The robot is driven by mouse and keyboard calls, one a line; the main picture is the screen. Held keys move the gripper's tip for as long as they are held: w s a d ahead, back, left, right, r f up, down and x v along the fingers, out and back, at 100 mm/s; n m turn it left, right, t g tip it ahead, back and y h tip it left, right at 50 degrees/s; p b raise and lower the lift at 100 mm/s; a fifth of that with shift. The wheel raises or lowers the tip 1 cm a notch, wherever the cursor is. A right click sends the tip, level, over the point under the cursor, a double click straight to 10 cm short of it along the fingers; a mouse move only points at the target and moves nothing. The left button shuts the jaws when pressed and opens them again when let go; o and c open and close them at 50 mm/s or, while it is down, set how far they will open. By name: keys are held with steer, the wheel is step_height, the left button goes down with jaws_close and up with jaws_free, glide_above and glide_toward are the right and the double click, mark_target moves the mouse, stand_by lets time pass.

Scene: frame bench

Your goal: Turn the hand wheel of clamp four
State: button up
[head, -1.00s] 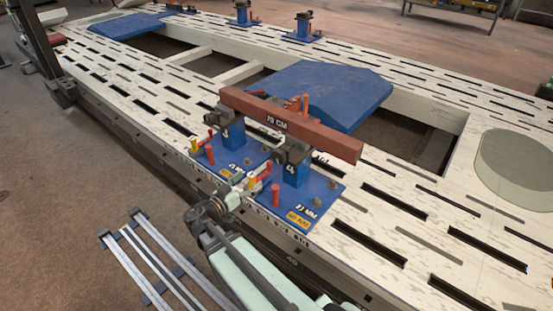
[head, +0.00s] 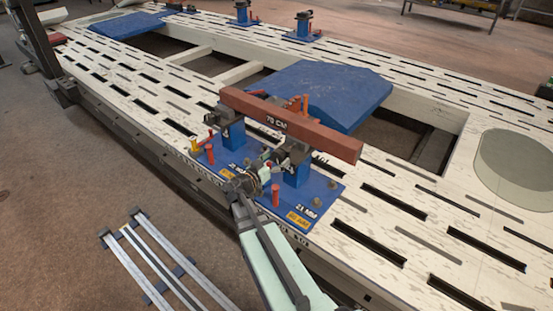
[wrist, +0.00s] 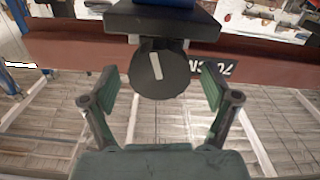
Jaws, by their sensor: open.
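Clamp four (head: 296,172) is a blue post with a dark head, standing on a blue base plate under the right part of the red-brown beam (head: 330,138). Its hand wheel (wrist: 160,78) is a round black knob with a white stripe, nearly upright and slightly tilted, in the middle of the wrist view. My gripper (wrist: 162,82) is open, with one green-padded finger on each side of the wheel and a visible gap on both sides. How deep the wheel sits between the pads I cannot tell. In the head view, my gripper (head: 264,172) largely hides the wheel.
Clamp three (head: 232,132) stands just left on its own blue plate. Red and yellow pegs, such as the red peg (head: 275,194), rise close to my gripper. The beam (wrist: 75,55) passes behind the wheel. A rack of metal bars (head: 165,262) lies on the floor.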

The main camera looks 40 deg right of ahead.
steer(key=shift+d, duration=0.1)
steer(key=c, duration=1.2)
steer(key=shift+o, duration=0.2)
